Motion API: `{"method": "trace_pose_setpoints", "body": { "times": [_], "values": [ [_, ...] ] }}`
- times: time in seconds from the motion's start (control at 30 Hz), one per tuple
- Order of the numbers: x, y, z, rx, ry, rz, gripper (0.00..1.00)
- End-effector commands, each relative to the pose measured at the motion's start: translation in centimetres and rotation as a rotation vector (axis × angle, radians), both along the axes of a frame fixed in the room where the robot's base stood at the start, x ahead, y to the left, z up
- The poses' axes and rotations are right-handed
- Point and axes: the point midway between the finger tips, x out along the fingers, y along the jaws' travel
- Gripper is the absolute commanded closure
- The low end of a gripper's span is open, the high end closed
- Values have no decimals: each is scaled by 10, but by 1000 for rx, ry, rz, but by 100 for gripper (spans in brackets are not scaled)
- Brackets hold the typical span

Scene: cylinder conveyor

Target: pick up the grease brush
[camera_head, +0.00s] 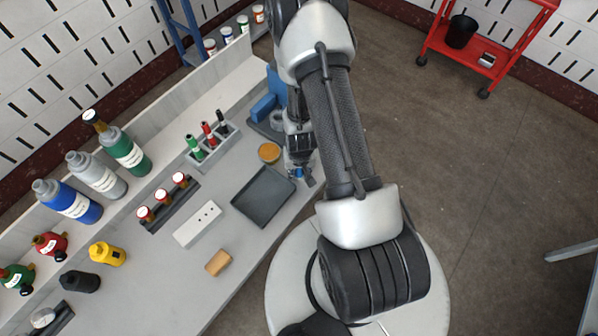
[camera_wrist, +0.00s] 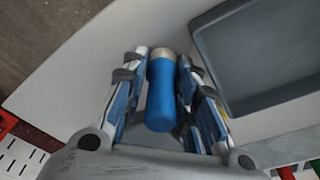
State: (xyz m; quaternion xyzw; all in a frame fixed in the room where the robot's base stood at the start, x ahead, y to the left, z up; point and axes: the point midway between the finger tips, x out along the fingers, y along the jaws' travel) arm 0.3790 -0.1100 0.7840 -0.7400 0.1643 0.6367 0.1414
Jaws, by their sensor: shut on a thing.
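The grease brush (camera_wrist: 161,95) shows in the wrist view as a blue handle with a pale end pointing away from the wrist. My gripper (camera_wrist: 163,62) is shut on it, with one finger on each side of the blue handle. In the head view my gripper (camera_head: 301,176) is over the bench's right edge, beside the grey tray, and only a small blue bit of the brush (camera_head: 298,173) shows. The far side of the brush is hidden, and I cannot tell how high it is above the bench.
The dark grey tray (camera_head: 263,196) lies beside my gripper. An orange round lid or tin (camera_head: 269,152) and a blue fixture (camera_head: 264,107) are behind it. A rack of coloured tubes (camera_head: 211,144) stands farther left. The bench front near the tan block (camera_head: 218,262) is mostly clear.

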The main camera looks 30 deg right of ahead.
Motion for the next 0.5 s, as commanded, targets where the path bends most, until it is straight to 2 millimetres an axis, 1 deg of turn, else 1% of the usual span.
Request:
{"method": "trace_pose_setpoints", "body": {
  "times": [0.07, 0.3, 0.37, 0.47, 0.5],
  "values": [
    [0, 0, 0, 0, 0, 0, 97],
    [0, 0, 2, 0, -1, 0, 97],
    [1, 0, 8, -1, -2, 0, 97],
    [1, 0, 24, -1, -3, -1, 97],
    [2, -1, 32, -1, -4, -2, 97]
  ]
}}
